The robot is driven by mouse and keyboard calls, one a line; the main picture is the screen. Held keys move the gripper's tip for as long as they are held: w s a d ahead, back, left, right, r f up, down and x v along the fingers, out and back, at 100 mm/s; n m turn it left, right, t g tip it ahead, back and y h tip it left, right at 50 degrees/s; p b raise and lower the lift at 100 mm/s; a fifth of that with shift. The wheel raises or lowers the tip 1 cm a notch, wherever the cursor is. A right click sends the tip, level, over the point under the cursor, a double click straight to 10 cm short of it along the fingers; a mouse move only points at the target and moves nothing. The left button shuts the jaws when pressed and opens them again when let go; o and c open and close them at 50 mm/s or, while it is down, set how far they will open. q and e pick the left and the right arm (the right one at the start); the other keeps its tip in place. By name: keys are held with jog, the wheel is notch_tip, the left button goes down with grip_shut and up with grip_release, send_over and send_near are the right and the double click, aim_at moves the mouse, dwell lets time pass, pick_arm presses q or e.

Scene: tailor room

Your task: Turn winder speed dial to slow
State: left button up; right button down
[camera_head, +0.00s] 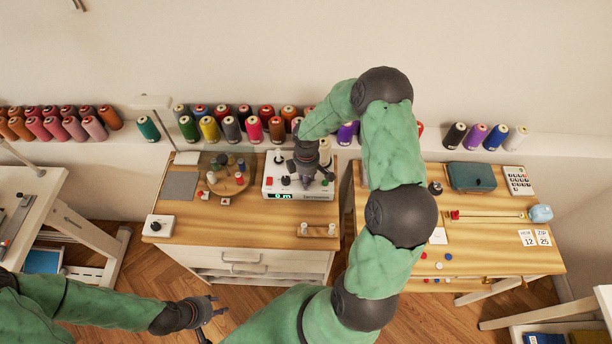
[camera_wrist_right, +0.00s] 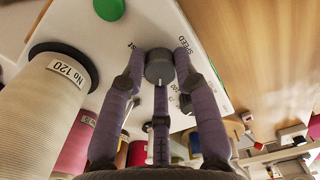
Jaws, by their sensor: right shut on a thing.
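The winder is a white box (camera_head: 271,168) on the middle wooden table, with a green "0 m" display on its front. In the right wrist view its white top (camera_wrist_right: 205,75) shows the word "SPEED" and a partly hidden label ending in "st". The grey round speed dial (camera_wrist_right: 159,65) has a pale pointer mark on its side facing the wrist camera. My right gripper (camera_wrist_right: 160,75) is shut around the dial from above; in the head view the gripper (camera_head: 306,178) covers it. My left gripper (camera_head: 218,306) is spread open and empty, low in front of the table.
A round wooden spool stand (camera_head: 228,181), a grey mat (camera_head: 179,186) and a white box with a black knob (camera_head: 158,226) share the table. Thread cones (camera_head: 209,129) line the shelf behind. A large cone (camera_wrist_right: 55,105) stands close to my right gripper.

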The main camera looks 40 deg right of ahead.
jog(key=shift+s+n, duration=0.2)
jog(key=shift+n, duration=0.5)
jog(key=c, duration=1.2)
grip_release()
jog(key=shift+o, duration=1.3)
jog(key=shift+d, duration=0.1)
jog(key=shift+w+r, duration=0.1)
jog(key=shift+r, duration=0.3)
notch_tip(320, 180, up, 11)
